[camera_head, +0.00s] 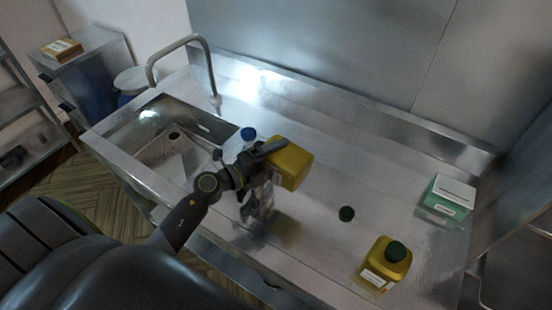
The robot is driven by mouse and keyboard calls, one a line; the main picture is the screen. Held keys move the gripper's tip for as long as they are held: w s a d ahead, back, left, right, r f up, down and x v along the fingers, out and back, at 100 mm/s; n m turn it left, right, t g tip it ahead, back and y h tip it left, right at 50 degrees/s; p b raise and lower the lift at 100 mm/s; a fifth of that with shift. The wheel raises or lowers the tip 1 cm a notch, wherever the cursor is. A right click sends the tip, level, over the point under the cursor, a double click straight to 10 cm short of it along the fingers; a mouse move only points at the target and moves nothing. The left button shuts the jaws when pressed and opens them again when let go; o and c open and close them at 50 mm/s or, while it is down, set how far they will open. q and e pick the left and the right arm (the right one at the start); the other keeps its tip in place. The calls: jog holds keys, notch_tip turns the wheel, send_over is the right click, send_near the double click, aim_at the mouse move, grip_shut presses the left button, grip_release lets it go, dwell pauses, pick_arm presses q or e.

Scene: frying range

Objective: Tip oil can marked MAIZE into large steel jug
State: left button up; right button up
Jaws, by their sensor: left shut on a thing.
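My left gripper (255,163) is shut on a yellow oil can (291,165) and holds it tilted above the steel counter. A pale label shows on the can's side, but I cannot read its marking, and its mouth is hidden. A shiny steel vessel, seemingly the large steel jug (257,203), stands under my gripper, partly hidden by it. I cannot see whether oil is flowing. A second yellow can (385,266) with a dark green cap stands upright at the front right; its label is too small to read. My right gripper is not in view.
A loose dark green cap (346,213) lies on the counter (330,160). A bottle with a blue cap (248,134) stands behind my gripper. A green and white box (448,197) is at the right. A sink (170,150) with a tall tap (182,42) is at the left.

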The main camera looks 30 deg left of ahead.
aim_at(259, 143)
pick_arm(q)
jog(key=shift+a+f+n+t+b, duration=0.15)
jog(key=shift+n+t+b, duration=0.35)
jog(key=shift+n+b, duration=1.05)
jog(key=shift+a+r+n+t+b, duration=0.35)
jog(key=shift+r+n+t, duration=0.35)
jog(key=shift+n, duration=0.45)
jog(key=n, duration=0.1)
jog(key=a+r+n+t, duration=0.1)
jog(key=n, duration=0.1)
jog(key=shift+w+a+b, duration=0.15)
jog(key=shift+b, duration=0.2)
jog(key=n, duration=0.2)
jog(key=a+r+n+t+b, duration=0.1)
jog(key=n, duration=0.1)
jog(key=shift+a+y, duration=0.2)
jog(key=shift+y, duration=0.2)
jog(key=shift+w+a+r+n+t+y+b, duration=0.15)
jog(key=shift+a+n+t+y+b, duration=0.2)
jog(key=shift+n, duration=0.55)
jog(key=shift+a+r+n+t+y+b, duration=0.15)
jog(key=shift+a+n+t+y+b, duration=0.2)
jog(key=shift+n, duration=0.55)
jog(key=shift+r, duration=0.1)
